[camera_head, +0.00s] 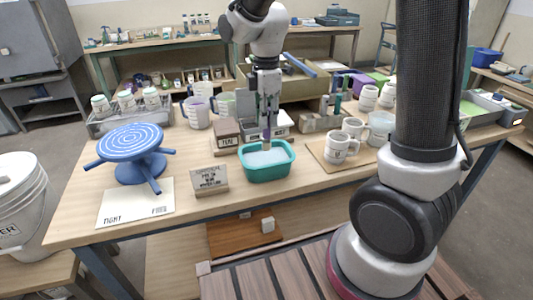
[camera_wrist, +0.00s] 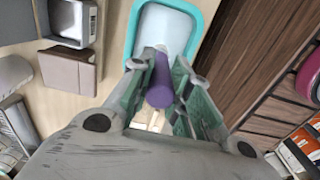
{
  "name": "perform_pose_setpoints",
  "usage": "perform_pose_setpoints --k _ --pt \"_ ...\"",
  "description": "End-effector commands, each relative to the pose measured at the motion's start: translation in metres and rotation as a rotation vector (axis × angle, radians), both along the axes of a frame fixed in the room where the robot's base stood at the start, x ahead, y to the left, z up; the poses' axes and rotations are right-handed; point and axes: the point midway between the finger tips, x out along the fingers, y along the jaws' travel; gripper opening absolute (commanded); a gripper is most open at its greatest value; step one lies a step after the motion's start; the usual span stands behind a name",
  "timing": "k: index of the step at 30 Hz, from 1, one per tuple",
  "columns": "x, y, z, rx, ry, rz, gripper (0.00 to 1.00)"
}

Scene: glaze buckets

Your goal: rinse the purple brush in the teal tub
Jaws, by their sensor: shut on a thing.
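The teal tub (camera_head: 266,172) stands on the wooden table near its front edge, with pale liquid inside. It also shows at the top of the wrist view (camera_wrist: 131,30). My gripper (camera_head: 267,124) points down above the tub. In the wrist view my gripper (camera_wrist: 160,82) is shut on the purple brush (camera_wrist: 159,88), seen nearly end-on between the fingers. In the head view the brush (camera_head: 266,138) hangs down toward the tub, its lower end over or in the liquid. I cannot tell how deep it reaches.
A small sign (camera_head: 209,180) stands left of the tub, near a blue banding wheel (camera_head: 140,155). Boxes (camera_head: 228,133) stand close behind left. Mugs (camera_head: 338,146) sit on a board to the right. A narrow strip of table in front of the tub is bare.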

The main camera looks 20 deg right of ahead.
Motion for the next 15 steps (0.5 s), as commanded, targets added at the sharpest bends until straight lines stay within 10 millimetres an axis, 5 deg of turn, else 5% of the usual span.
perform_pose_setpoints --k 15 --pt "0.001 0.0 0.043 0.001 -0.003 0.0 0.0"
